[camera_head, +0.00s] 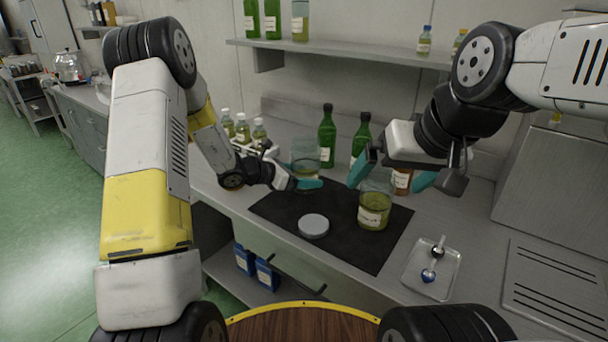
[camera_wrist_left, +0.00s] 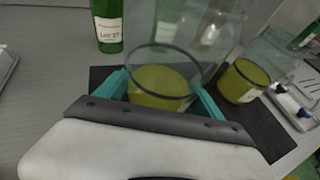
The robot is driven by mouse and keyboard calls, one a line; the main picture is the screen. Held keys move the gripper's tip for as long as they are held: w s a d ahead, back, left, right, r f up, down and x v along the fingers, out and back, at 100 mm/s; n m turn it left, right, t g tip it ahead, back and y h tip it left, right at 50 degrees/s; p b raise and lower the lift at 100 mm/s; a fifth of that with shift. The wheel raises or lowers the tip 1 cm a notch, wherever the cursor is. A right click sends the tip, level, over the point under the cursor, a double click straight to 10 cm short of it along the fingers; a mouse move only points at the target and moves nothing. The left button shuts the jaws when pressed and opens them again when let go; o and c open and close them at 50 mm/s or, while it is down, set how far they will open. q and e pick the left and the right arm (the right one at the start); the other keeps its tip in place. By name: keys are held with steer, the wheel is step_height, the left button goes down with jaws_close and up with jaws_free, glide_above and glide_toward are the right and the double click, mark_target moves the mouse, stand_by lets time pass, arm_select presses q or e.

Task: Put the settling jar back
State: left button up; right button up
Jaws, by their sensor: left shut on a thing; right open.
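Two glass jars with yellow-green contents are in view. My left gripper (camera_head: 308,184) is shut on the left jar (camera_head: 306,152), near the mat's back edge; I cannot tell whether it is lifted. In the left wrist view this jar (camera_wrist_left: 160,82) sits between the teal fingers. The other jar (camera_head: 374,216), labelled, stands upright on the dark mat (camera_head: 345,244), and it also shows in the left wrist view (camera_wrist_left: 240,84). My right gripper (camera_head: 394,176) is open at that jar's top, a finger to each side; contact is unclear. Which is the settling jar is not readable.
A round grey disc (camera_head: 313,225) lies on the mat. Green bottles (camera_head: 327,137) stand behind the jars, a brown bottle (camera_head: 402,182) behind the right gripper. A small tray (camera_head: 408,284) with two small tools lies right. A wall shelf (camera_head: 340,54) hangs above. The front mat is clear.

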arm_select(q)
steer(key=shift+w+a+f, duration=0.1)
steer(key=shift+w, duration=0.55)
steer(key=shift+w+a+f, duration=0.1)
steer(key=shift+w, duration=0.5)
steer(key=shift+f, duration=1.6)
steer(key=shift+f, duration=0.15)
steer(key=o, duration=2.1)
